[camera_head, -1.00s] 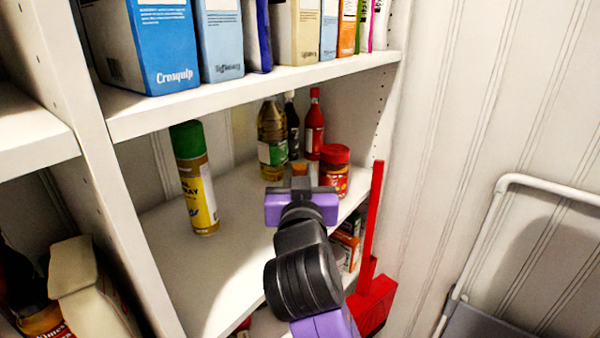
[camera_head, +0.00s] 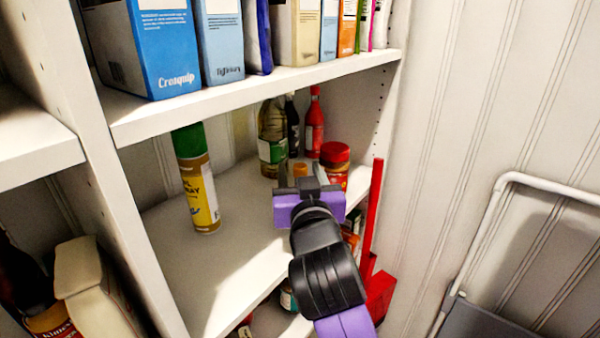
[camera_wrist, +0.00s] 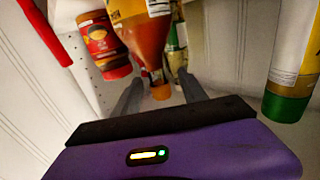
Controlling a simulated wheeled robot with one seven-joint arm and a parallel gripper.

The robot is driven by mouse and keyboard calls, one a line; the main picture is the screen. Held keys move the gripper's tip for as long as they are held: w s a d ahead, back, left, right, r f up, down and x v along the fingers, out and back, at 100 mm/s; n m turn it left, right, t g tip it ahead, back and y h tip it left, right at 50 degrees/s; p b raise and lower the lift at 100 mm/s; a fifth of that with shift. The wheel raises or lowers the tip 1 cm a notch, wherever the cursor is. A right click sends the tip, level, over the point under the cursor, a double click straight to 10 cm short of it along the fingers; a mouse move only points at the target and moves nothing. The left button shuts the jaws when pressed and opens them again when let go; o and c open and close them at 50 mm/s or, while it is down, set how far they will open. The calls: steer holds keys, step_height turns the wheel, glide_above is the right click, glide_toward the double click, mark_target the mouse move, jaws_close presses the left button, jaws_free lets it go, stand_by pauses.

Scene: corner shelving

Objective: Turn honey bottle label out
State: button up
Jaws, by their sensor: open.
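The honey bottle (camera_wrist: 147,40) is amber with an orange cap and appears inverted in the wrist view. A yellow label and a white printed patch show on it, cut off by the picture's edge. In the head view only its orange top (camera_head: 300,170) shows above my gripper (camera_head: 298,182), which hides the rest. My gripper is open, its two dark fingers (camera_wrist: 160,88) reaching toward the bottle, one on each side of the cap in the picture. I cannot tell whether either finger touches it.
A red-lidded jar (camera_head: 334,163) stands close right of the honey. An oil bottle (camera_head: 272,140), a dark bottle (camera_head: 292,130) and a red bottle (camera_head: 315,125) stand behind. A spray can (camera_head: 197,185) stands left. The shelf above (camera_head: 250,92) overhangs. Shelf room between can and gripper is clear.

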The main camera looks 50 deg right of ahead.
steer(key=shift+s+a, duration=0.25)
steer(key=shift+a, duration=0.05)
steer(key=p+v, duration=0.5)
steer(key=v, duration=0.2)
